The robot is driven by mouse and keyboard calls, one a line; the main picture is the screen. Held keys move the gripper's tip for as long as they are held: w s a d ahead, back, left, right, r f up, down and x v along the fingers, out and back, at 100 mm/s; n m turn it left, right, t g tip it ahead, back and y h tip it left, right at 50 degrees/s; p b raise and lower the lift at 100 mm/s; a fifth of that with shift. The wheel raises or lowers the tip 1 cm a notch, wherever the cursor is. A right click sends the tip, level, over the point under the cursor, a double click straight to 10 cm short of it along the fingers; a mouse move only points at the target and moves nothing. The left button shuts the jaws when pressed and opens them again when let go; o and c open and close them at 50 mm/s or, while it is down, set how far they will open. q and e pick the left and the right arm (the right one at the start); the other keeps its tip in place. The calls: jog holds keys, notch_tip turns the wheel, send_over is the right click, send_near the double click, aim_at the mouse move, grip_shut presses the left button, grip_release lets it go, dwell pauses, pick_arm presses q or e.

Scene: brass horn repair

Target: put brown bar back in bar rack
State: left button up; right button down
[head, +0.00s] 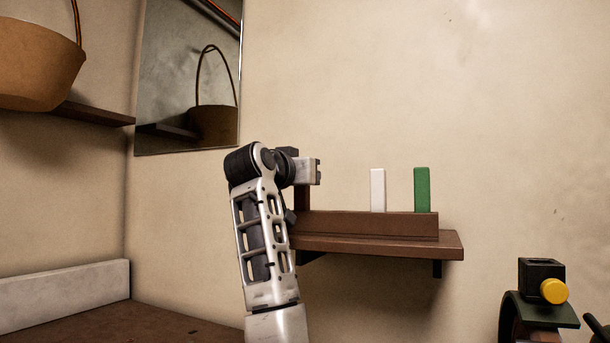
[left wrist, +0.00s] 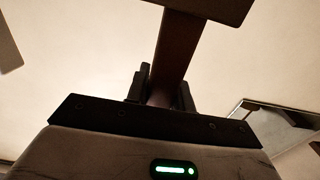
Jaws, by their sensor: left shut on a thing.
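My left gripper (head: 308,171) is at the left end of the bar rack and is shut on the brown bar (head: 302,197). The bar hangs below the fingers, roughly upright, and its lower end meets the rack's outline. I cannot tell whether it sits inside a slot. In the left wrist view the brown bar (left wrist: 177,50) runs from between the fingers (left wrist: 160,92) towards a dark brown edge. The brown bar rack (head: 370,225) holds a white bar (head: 377,190) and a green bar (head: 422,190), both upright. My right gripper is not in view.
The rack rests on a brown wall shelf (head: 400,244). A mirror (head: 170,80) hangs behind at left, and a basket (head: 40,75) stands on another shelf. A dark device with a yellow knob (head: 554,291) is at lower right. Space above the rack is clear.

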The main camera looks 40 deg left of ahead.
pick_arm(q)
jog(key=shift+f, duration=0.45)
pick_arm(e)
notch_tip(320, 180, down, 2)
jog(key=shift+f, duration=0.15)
pick_arm(q)
jog(key=o, duration=1.1)
jog(key=shift+c, duration=0.2)
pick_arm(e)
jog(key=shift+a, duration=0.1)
pick_arm(q)
jog(key=b+v, duration=0.3)
jog(key=v, duration=1.3)
jog(key=shift+r+b, duration=0.25)
jog(key=shift+b, duration=0.05)
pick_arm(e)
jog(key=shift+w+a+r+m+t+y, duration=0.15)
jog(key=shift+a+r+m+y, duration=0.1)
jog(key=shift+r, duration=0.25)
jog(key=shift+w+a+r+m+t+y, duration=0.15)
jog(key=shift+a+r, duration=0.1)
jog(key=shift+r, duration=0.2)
pick_arm(q)
jog(key=shift+d, duration=0.1)
